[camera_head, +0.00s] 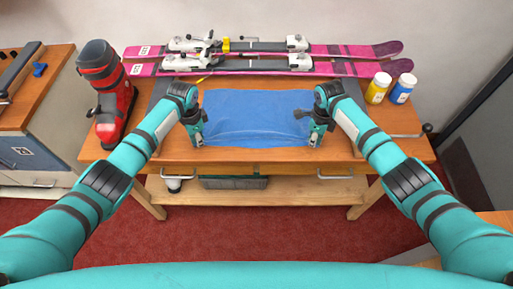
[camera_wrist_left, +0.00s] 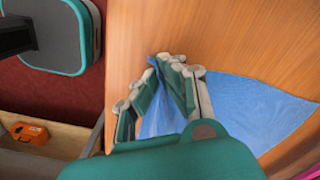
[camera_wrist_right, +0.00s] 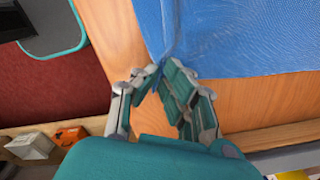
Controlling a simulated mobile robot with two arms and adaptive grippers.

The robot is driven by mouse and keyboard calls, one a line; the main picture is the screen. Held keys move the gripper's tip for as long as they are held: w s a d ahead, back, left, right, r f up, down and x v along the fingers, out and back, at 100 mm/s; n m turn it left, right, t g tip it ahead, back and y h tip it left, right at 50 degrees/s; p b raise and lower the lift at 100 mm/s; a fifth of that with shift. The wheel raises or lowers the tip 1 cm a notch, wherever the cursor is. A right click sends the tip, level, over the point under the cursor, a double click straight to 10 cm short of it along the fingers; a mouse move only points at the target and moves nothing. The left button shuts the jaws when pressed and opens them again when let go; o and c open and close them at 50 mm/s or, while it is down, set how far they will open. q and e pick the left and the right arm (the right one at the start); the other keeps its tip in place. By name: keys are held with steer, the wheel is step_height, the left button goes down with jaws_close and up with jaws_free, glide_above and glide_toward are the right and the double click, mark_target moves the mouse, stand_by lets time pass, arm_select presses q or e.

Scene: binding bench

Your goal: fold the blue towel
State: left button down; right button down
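The blue towel (camera_head: 258,117) lies spread out over the middle of the bench, with some wrinkles. My left gripper (camera_head: 198,142) is at its near left corner. In the left wrist view the towel (camera_wrist_left: 252,112) runs between the fingertips, which are closed on a gathered bit of it. My right gripper (camera_head: 315,142) is at the near right corner. In the right wrist view the towel (camera_wrist_right: 235,35) narrows to a puckered corner pinched between the fingertips. Both grippers are low, by the bench's front edge. My forearms cover parts of the towel's sides.
The wooden bench (camera_head: 240,158) has a red ski boot (camera_head: 112,112) at the left. Pink skis (camera_head: 345,66) with bindings lie along the back. A yellow bottle (camera_head: 377,89) and a blue bottle (camera_head: 402,90) stand at the right. Bare wood shows in front of the towel.

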arm_select(q)
steer(key=shift+s+a+f, duration=0.1)
steer(key=shift+s+f, duration=0.1)
arm_select(e)
steer(key=shift+s+d+f, duration=0.1)
steer(key=shift+s+f, duration=0.05)
steer(key=shift+f, duration=0.05)
arm_select(q)
steer(key=shift+r, duration=0.1)
